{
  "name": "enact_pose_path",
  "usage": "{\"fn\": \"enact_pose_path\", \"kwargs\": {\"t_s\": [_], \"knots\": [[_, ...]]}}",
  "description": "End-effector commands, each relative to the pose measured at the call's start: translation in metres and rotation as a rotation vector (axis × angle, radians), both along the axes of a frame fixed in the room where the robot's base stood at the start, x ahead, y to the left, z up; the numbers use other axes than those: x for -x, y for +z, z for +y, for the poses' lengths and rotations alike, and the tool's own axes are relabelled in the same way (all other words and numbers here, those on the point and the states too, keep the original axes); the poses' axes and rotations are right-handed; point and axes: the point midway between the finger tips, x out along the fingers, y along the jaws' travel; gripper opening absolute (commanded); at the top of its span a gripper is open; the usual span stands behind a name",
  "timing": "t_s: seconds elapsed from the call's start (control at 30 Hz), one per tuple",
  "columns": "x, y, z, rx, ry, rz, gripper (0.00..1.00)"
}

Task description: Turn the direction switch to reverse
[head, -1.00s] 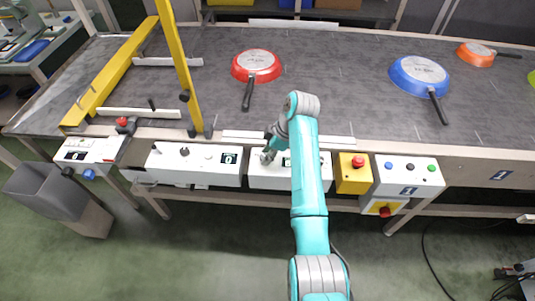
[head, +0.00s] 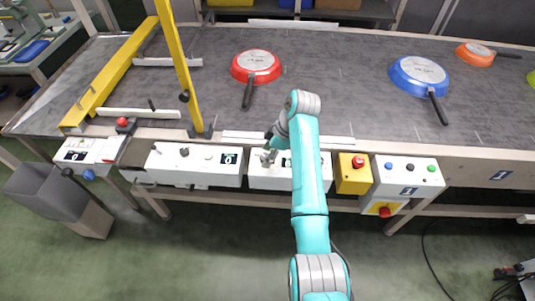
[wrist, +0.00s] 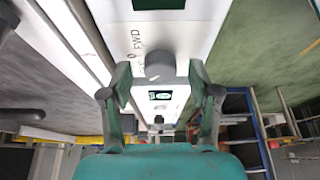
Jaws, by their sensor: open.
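The direction switch is a grey round knob (wrist: 159,66) on a white control box (head: 259,181), with a printed "FWD" label beside it in the wrist view. My gripper (head: 268,156) is over the left end of this box in the head view. In the wrist view its two fingers stand open on either side of the knob; I cannot tell whether they touch it. The knob's pointer direction cannot be made out. In the head view my arm and gripper hide the switch and part of the box.
A second white control box (head: 195,172) with knobs is at left, and a yellow emergency-stop box (head: 353,178) is at right. The grey conveyor (head: 330,90) behind carries a red pan (head: 257,64), a blue pan (head: 419,74) and an orange pan (head: 475,55). A yellow bar (head: 180,70) rises at left.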

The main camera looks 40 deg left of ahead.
Motion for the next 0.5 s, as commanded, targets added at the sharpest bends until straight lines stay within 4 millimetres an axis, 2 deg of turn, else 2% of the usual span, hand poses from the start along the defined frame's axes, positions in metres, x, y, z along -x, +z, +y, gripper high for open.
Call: {"fn": "enact_pose_path", "kwargs": {"t_s": [0.3, 0.5], "knots": [[-0.011, 0.044, -0.015, -0.003, -0.002, -0.003, 0.61], [-0.014, 0.062, -0.021, -0.001, 0.0, -0.001, 0.61]]}}
